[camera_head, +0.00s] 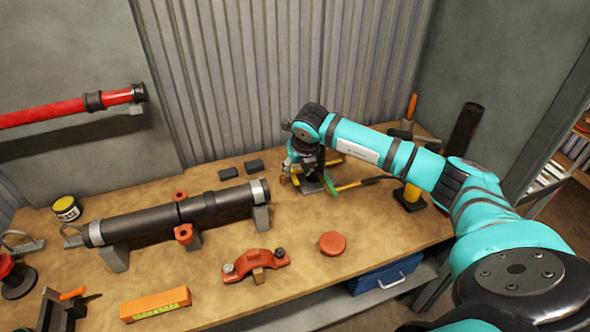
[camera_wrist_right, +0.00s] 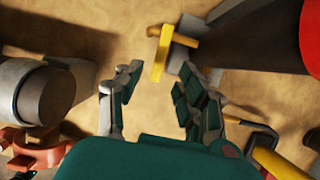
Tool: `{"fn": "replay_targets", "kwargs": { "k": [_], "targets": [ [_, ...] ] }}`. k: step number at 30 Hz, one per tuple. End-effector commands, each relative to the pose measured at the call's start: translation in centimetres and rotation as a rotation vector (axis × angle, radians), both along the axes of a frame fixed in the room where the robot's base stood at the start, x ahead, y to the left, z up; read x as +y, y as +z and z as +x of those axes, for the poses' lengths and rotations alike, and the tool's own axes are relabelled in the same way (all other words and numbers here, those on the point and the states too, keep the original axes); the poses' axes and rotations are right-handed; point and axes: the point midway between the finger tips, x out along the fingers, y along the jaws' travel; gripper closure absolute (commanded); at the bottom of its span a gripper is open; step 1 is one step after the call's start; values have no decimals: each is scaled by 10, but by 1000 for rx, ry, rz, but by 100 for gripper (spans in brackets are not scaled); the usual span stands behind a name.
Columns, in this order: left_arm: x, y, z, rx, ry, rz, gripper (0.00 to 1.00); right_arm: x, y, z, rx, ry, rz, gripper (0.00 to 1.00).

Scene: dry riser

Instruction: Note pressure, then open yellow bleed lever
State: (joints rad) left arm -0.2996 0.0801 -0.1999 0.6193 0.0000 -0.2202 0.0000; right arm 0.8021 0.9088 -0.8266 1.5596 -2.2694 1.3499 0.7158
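My right gripper (camera_head: 306,162) is over the bench at the right end of the black pipe, pointing down. In the wrist view its fingers (camera_wrist_right: 160,78) are apart with nothing between them. A yellow lever (camera_wrist_right: 159,58) on a grey fitting (camera_wrist_right: 181,52) lies just beyond the fingertips, apart from them. In the head view, small yellow parts show beside the gripper, but the wrist and arm hide most of the fitting. No pressure gauge face or reading can be made out. My left gripper is not in view.
The black pipe (camera_head: 150,219) rests on grey supports. An orange-red clamp (camera_head: 256,264), a red cap (camera_head: 332,243) and an orange level (camera_head: 155,305) lie in front. A corrugated wall (camera_head: 260,70) stands behind.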

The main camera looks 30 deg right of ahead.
Motion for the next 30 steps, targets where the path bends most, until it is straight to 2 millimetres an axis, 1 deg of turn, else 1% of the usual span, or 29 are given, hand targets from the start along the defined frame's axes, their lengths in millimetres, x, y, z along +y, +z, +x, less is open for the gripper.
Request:
{"fn": "replay_targets", "kwargs": {
  "k": [1, 3, 6, 9, 12, 19, 27, 28, 30],
  "targets": [
    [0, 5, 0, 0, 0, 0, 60, 0, -7, 3, 4, -1, 1, 62],
    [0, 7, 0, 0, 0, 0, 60, -1, -17, 7, 3, -1, 1, 62],
    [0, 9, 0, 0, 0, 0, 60, -2, -28, 11, 2, 0, 1, 62],
    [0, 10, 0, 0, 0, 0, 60, -3, -35, 14, 1, 0, 1, 62],
    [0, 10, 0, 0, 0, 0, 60, -3, -38, 15, 1, 0, 0, 62],
    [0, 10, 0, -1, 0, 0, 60, -3, -39, 15, 0, 1, 0, 62],
    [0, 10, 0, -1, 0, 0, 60, -3, -38, 15, 0, 1, 1, 97],
    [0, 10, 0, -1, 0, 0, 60, -3, -38, 15, 0, 1, 1, 100],
    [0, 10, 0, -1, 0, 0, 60, -3, -38, 15, 0, 1, 1, 100]
  ]
}}
